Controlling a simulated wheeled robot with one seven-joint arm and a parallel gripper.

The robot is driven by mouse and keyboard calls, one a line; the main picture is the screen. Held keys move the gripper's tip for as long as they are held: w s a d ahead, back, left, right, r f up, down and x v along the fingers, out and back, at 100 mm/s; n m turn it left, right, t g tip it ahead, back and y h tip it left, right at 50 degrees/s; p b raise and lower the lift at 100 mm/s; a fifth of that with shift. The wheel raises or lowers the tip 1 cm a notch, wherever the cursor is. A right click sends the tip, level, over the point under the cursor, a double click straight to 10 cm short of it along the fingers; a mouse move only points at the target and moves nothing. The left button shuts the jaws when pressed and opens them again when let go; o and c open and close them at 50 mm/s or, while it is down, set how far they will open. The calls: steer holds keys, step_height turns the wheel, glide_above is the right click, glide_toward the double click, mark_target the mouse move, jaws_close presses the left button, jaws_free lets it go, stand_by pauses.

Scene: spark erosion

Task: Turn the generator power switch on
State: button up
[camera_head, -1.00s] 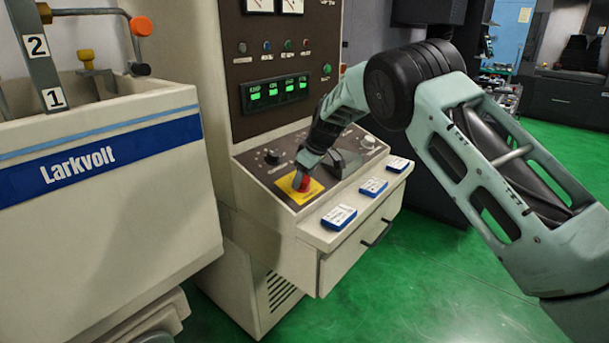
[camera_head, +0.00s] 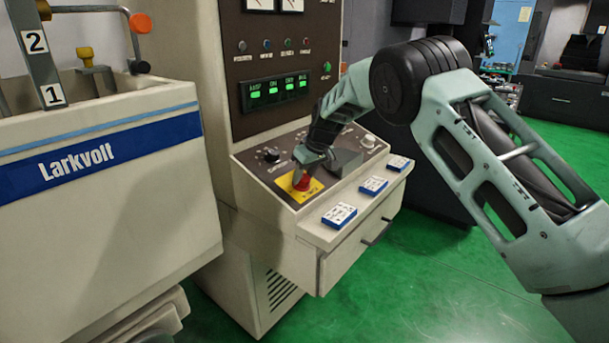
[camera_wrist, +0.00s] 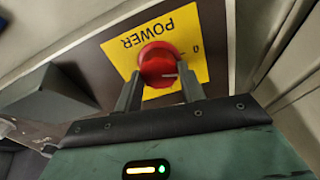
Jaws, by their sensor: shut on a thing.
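The generator power switch is a red round knob (camera_wrist: 158,65) on a yellow plate (camera_wrist: 187,25) marked POWER, in the wrist view. A white line on the knob points toward the right of that view, and a "0" mark shows on the plate at the right. In the head view the red knob (camera_head: 301,181) sits on the yellow plate (camera_head: 314,190) on the sloped console. My gripper (camera_wrist: 160,88) has one finger on each side of the knob and is shut on it. In the head view my gripper (camera_head: 303,171) comes down onto the knob from above.
The console panel (camera_head: 262,170) has a black knob (camera_head: 271,155) left of the switch. Several blue-and-white boxes, one at the near end (camera_head: 339,215), lie on the ledge below. The lit green displays (camera_head: 278,91) are above. A Larkvolt tank (camera_head: 110,190) stands at left.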

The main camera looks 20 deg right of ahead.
steer(key=m, duration=0.3)
steer(key=shift+r+m, duration=0.1)
steer(key=shift+m, duration=0.3)
steer(key=m+p, duration=0.1)
steer(key=m, duration=0.2)
steer(key=shift+m, duration=0.3)
steer(key=m, duration=0.3)
steer(key=shift+d+m+h+p, duration=0.1)
steer(key=shift+m+h+p, duration=0.2)
steer(key=shift+p, duration=0.05)
steer(key=shift+m+p, duration=0.4)
steer(key=shift+m, duration=1.2)
steer(key=o, duration=1)
steer(key=shift+c, duration=0.2)
steer(key=b+v, duration=0.4)
steer(key=v, duration=1.3)
